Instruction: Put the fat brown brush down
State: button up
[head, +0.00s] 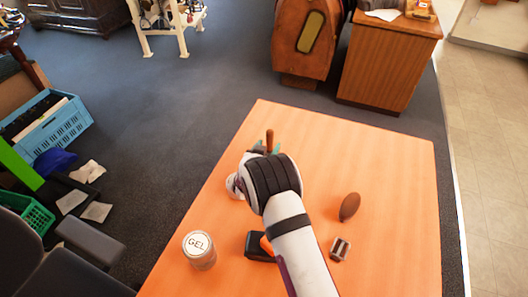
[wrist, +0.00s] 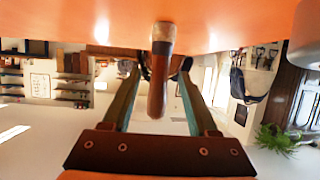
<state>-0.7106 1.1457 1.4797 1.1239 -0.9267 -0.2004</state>
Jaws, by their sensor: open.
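The fat brown brush (wrist: 158,85) stands upright on its pale end against the orange table (wrist: 60,22) in the wrist view, which shows the room upside down. Its handle is between the two fingers of my gripper (wrist: 160,70), with a visible gap on each side. My gripper is open. In the head view, the brown handle (head: 269,138) rises just beyond my gripper (head: 266,149), at the far left part of the table. My wrist hides the brush's lower end there.
A jar marked GEL (head: 199,251) stands at the table's left edge. A black and orange object (head: 260,247) lies partly behind my arm. A brown oval object (head: 349,206) and a small metallic block (head: 340,249) lie to the right. The table's far right is clear.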

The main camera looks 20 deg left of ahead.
jog(key=a+v, duration=0.1)
jog(key=v, duration=0.9)
jog(key=s+d+r+m+g+y, duration=0.1)
jog(key=s+d+r+g, duration=0.2)
jog(key=d+r, duration=0.25)
jog(key=s+d+r+m+g+y, duration=0.2)
jog(key=s+d+r+g, duration=0.1)
jog(key=d+r, duration=0.3)
jog(key=s+d+m+g, duration=0.1)
jog(key=s+d+g, duration=0.1)
jog(key=s+d, duration=0.3)
jog(key=s+d+r+m+g+h, duration=0.1)
jog(key=s+d+g, duration=0.2)
jog(key=s, duration=1)
jog(key=s+d+r+m+g+h, duration=0.1)
jog(key=s+d+g, duration=0.1)
jog(key=s+d, duration=0.6)
jog(key=shift+s+d+r+m+g, duration=0.15)
jog(key=shift+s+m+g, duration=0.15)
jog(key=shift+s, duration=0.1)
